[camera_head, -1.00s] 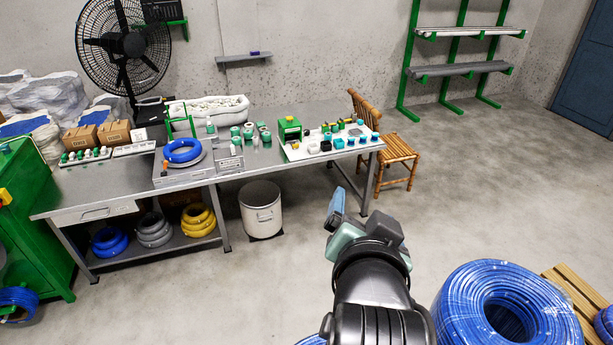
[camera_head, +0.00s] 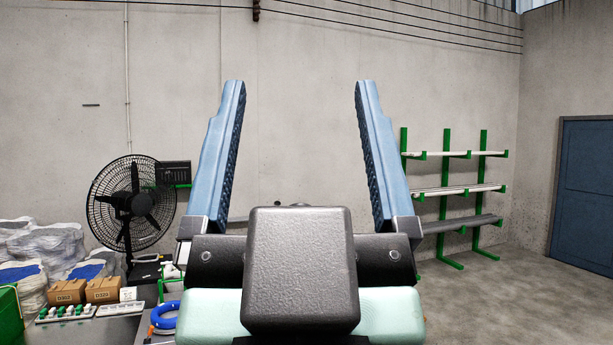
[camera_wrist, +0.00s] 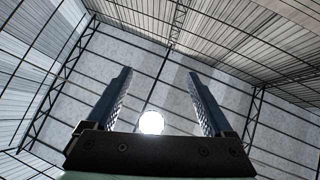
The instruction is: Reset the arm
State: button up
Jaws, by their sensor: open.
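My gripper (camera_head: 298,160) fills the middle of the head view, close to the camera. Its two blue ribbed fingers point upward and stand wide apart, with nothing between them. In the wrist view the same fingers (camera_wrist: 161,100) point up toward the roof, and the gap between them is empty. The gripper hides most of the workbench and what stands on it. A blue cable coil (camera_head: 165,315) partly shows low at the left of the gripper in the head view.
A black fan (camera_head: 132,203) stands at the left, near wrapped sacks (camera_head: 60,245) and cardboard boxes (camera_head: 85,290). A green rack (camera_head: 445,190) is on the right wall side, with a blue door (camera_head: 585,190) beyond it. The floor at the right is clear. A round lamp (camera_wrist: 151,122) hangs under the roof.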

notch_tip(320, 180, down, 16)
jog(key=b, duration=1.5)
jog(key=shift+d, duration=0.25)
